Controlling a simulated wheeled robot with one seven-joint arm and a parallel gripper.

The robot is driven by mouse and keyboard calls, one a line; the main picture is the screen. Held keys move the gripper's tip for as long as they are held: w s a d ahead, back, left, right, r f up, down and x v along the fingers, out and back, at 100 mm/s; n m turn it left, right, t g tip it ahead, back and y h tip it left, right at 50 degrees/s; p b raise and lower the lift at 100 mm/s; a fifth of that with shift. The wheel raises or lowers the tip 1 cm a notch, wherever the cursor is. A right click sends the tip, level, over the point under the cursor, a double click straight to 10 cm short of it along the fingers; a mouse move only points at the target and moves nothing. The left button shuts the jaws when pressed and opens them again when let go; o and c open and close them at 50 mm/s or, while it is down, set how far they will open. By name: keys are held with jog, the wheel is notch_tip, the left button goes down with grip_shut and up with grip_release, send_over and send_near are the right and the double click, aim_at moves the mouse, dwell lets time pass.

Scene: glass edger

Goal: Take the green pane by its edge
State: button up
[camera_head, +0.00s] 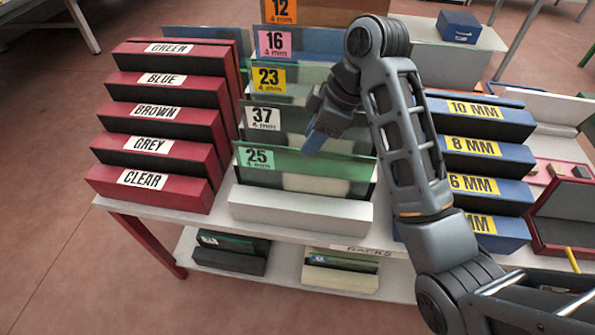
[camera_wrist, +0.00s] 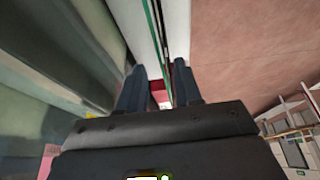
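The green pane (camera_head: 335,166) stands upright in the front slot of the white rack, with a green label reading 25 at its upper left. My gripper (camera_head: 314,142) is above and just behind its top edge in the head view, with the fingers pointing down. In the wrist view my gripper (camera_wrist: 159,80) has its two dark fingers apart. A thin green edge (camera_wrist: 155,32) runs lengthwise into the gap between them. I cannot tell whether the edge is between the fingertips or just beyond them. No finger visibly presses on the glass.
Panes labelled 37 (camera_head: 263,117), 23 (camera_head: 268,79) and 16 (camera_head: 275,41) stand close behind. Red colour-labelled boxes (camera_head: 150,178) flank the rack at left. Blue thickness-labelled boxes (camera_head: 486,152) are at right, partly behind my arm. Floor is clear in front.

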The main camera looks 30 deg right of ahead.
aim_at(301, 159)
jog(key=shift+b+x, duration=1.5)
jog(key=shift+x, duration=0.2)
jog(key=shift+s+x, duration=0.2)
jog(key=shift+x, duration=1.8)
jog(key=shift+d, duration=0.2)
grip_shut()
